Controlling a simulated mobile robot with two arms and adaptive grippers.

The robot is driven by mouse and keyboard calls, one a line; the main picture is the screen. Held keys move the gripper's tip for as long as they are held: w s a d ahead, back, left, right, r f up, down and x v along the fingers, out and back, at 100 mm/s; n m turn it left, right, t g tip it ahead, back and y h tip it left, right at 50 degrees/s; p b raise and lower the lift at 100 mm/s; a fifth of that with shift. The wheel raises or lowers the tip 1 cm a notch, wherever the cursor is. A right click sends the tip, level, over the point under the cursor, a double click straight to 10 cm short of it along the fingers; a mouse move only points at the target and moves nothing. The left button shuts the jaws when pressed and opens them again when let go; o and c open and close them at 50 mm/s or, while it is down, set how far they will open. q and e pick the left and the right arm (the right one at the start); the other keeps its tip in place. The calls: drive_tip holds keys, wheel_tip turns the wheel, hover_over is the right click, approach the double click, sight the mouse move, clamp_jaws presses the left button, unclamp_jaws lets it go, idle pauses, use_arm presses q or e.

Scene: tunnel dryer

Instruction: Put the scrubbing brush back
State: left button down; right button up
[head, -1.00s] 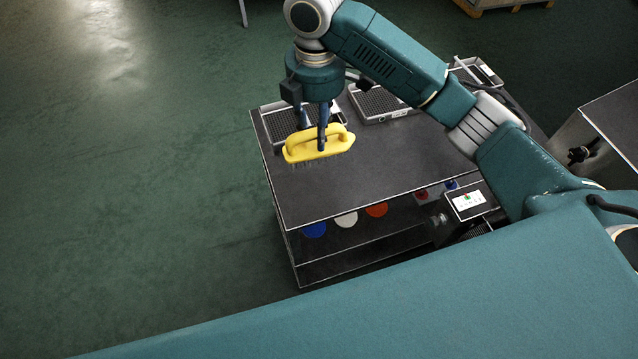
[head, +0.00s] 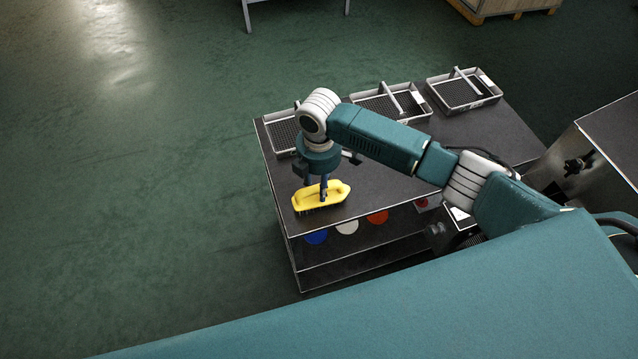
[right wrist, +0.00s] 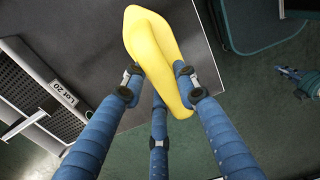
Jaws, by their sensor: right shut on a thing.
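The scrubbing brush (head: 338,190) has a yellow body and dark bristles pointing down. It is over the front left part of the dark top of a cart (head: 374,191), near its front edge. I cannot tell if the bristles touch the top. My right gripper (head: 324,194) comes down from above and is shut on the brush. In the right wrist view, the yellow body (right wrist: 150,38) sits between blue fingers, with the cart top and floor beyond.
Three mesh-bottomed trays stand along the cart's back: left (head: 281,154), middle (head: 411,118) and right (head: 477,106). Blue (head: 316,237), white (head: 347,227) and red (head: 377,217) round things are on the shelf below. Floor at left is clear.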

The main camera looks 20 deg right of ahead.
drive_tip(key=shift+f, duration=0.15)
drive_tip(key=o, duration=1)
wheel_tip(320, 180, up, 12)
drive_tip(key=shift+r+b, duration=0.2)
drive_tip(key=shift+b, duration=0.7)
drive_tip(key=shift+a+f, duration=0.1)
